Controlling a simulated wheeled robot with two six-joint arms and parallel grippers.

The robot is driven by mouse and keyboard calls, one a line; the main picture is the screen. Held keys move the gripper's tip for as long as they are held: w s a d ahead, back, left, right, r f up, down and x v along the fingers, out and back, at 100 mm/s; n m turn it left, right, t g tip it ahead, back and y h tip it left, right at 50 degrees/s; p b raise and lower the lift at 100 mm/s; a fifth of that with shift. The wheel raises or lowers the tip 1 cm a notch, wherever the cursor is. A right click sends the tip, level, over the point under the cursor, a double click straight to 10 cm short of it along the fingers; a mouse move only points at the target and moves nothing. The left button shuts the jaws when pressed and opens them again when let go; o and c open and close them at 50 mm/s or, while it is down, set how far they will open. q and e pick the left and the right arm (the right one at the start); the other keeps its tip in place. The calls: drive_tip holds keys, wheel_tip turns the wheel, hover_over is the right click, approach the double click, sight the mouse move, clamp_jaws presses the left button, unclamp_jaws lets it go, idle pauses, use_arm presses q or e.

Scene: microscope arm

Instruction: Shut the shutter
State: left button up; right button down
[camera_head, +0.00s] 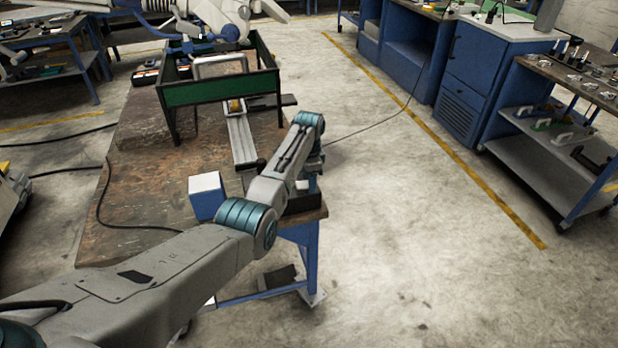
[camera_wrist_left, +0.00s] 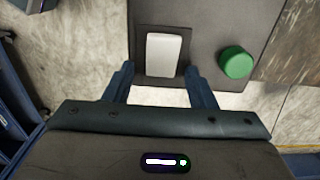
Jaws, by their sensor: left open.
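A dark control box (camera_wrist_left: 215,20) with a pale rectangular rocker or paddle (camera_wrist_left: 163,54) and a round green button (camera_wrist_left: 235,62) fills the top of the left wrist view. In the head view the dark box (camera_head: 303,203) sits at the near right corner of the workbench. My left gripper (camera_wrist_left: 160,72) is open. Its fingers stand either side of the pale paddle's near end, with nothing held; I cannot tell whether they touch it. In the head view my left arm's wrist hangs over the box and mostly hides the gripper. No part is clearly marked as the shutter.
The brown workbench (camera_head: 135,205) carries a blue box with a white top (camera_head: 206,195), a metal rail (camera_head: 241,140) and a green-sided frame (camera_head: 220,91). A cable crosses its left side. Open floor lies right of the bench, with blue cabinets (camera_head: 480,60) and a cart (camera_head: 560,145) beyond.

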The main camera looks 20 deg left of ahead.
use_arm(q)
drive_tip(key=shift+c, duration=0.9)
drive_tip(key=c, duration=0.7)
drive_tip(key=shift+r, duration=0.1)
drive_tip(key=shift+c, duration=0.5)
drive_tip(key=p, duration=0.2)
drive_tip(key=t+h+p, duration=0.1)
drive_tip(key=p, duration=0.1)
drive_tip(key=shift+s+a+r+h, duration=0.2)
drive_tip(key=shift+a+r+h, duration=0.1)
drive_tip(key=shift+a+r, duration=0.05)
drive_tip(key=shift+a+f+t+h+p, duration=0.1)
drive_tip(key=shift+t+h+p, duration=0.2)
drive_tip(key=shift+h, duration=0.1)
drive_tip(key=shift+f+t+h, duration=0.1)
drive_tip(key=shift+t+h, duration=0.4)
drive_tip(key=shift+h, duration=0.2)
use_arm(e)
drive_tip(key=shift+s+d+r, duration=0.1)
drive_tip(key=shift+s+r, duration=0.15)
drive_tip(key=shift+r, duration=0.55)
drive_tip(key=shift+s+d+r, duration=0.1)
drive_tip(key=shift+s+r, duration=0.1)
drive_tip(key=shift+r, duration=0.55)
drive_tip(key=shift+s+d+r, duration=0.1)
drive_tip(key=shift+s+r, duration=0.15)
drive_tip(key=shift+r, duration=0.55)
drive_tip(key=shift+a, duration=0.1)
